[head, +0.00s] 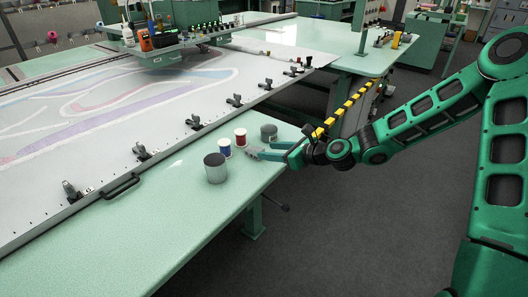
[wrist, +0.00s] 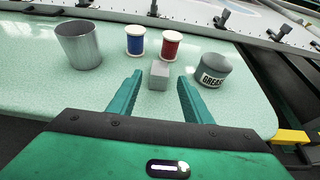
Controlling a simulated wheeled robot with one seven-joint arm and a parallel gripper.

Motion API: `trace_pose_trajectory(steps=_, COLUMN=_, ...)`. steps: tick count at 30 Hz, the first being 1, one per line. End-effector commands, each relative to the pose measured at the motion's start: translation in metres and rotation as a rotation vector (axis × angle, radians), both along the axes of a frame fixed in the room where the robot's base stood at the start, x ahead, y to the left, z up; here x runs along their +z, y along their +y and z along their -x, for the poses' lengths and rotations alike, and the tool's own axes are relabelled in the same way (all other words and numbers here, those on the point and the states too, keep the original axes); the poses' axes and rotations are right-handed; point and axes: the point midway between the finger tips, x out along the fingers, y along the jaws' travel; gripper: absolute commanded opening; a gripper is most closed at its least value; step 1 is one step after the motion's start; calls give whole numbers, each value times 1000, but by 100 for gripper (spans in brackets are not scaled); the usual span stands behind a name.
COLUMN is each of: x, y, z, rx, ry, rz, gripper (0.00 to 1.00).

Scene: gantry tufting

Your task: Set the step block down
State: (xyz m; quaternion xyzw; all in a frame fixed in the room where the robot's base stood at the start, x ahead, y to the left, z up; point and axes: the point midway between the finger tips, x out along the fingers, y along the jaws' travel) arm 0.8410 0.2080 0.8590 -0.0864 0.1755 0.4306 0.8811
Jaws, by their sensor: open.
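The step block (wrist: 159,75) is a small light grey block. In the wrist view it appears to stand on the pale green tabletop (wrist: 60,90), just ahead of and between my fingertips. My gripper (wrist: 160,82) is open, with a finger on either side and a visible gap to the block. In the head view my gripper (head: 268,151) is low at the table's right edge, and the block (head: 252,153) shows small at its tips. Its underside and contact with the table cannot be made out clearly.
Close by stand a grey metal cup (wrist: 79,47), a blue spool (wrist: 136,41), a red spool (wrist: 171,44) and a grey grease tin (wrist: 212,70). Behind them runs the frame rail with clamps (head: 139,152). The near tabletop (head: 140,225) is clear.

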Motion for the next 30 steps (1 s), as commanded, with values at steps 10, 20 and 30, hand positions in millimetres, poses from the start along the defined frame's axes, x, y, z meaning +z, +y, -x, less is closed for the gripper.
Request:
trace_pose_trajectory(steps=10, x=16, y=-30, z=24, rx=0, ry=1, rz=1, gripper=45)
trace_pose_trajectory(steps=20, x=16, y=-33, z=26, rx=4, ry=-2, rz=8, gripper=45)
trace_pose_trajectory(steps=30, x=-24, y=-95, z=75, rx=302, ry=-139, rz=542, gripper=45)
